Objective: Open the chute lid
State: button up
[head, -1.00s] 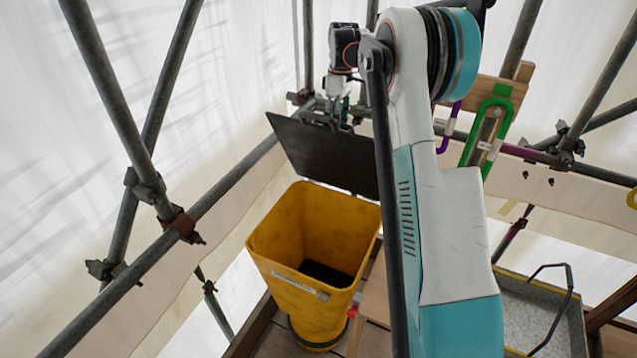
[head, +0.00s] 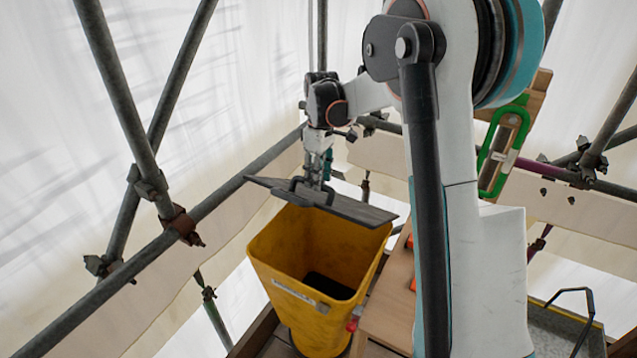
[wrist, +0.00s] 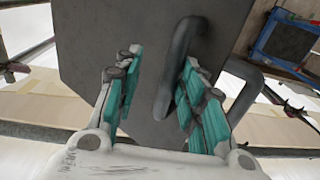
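The chute (head: 300,262) is a tapered yellow bin, its mouth visible in the head view. Its dark grey lid (head: 350,208) is partly raised, sloping at a shallow angle above the rear of the mouth. The lid (wrist: 90,45) fills much of the wrist view. Its dark bar handle (wrist: 180,65) lies between my fingers, close to the right one, with a gap to the left one. My gripper (head: 316,178) is at the lid's upper face by the handle. The fingers (wrist: 160,68) are spread apart. Whether the handle touches a finger is unclear.
Scaffold poles (head: 120,90) stand at the left, and a rail passes behind the chute. A wooden surface (head: 385,310) adjoins the chute at right. A green clamp-like frame (head: 503,150) hangs farther right. A grey tray (head: 560,325) lies at lower right.

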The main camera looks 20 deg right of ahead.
jog(key=shift+s+a+f, duration=0.3)
jog(key=shift+a+f, duration=0.1)
jog(key=shift+r, duration=0.1)
jog(key=w+d+r+p, duration=0.2)
jog(key=r+p, duration=0.2)
jog(key=r, duration=0.3)
jog(key=w+d+r+p, duration=0.1)
jog(key=d+r+p, duration=0.2)
jog(key=r, duration=0.4)
jog(key=shift+w+r+p, duration=0.2)
jog(key=shift+w+p, duration=0.2)
jog(key=shift+p, duration=0.3)
dwell(0.6)
dwell(0.6)
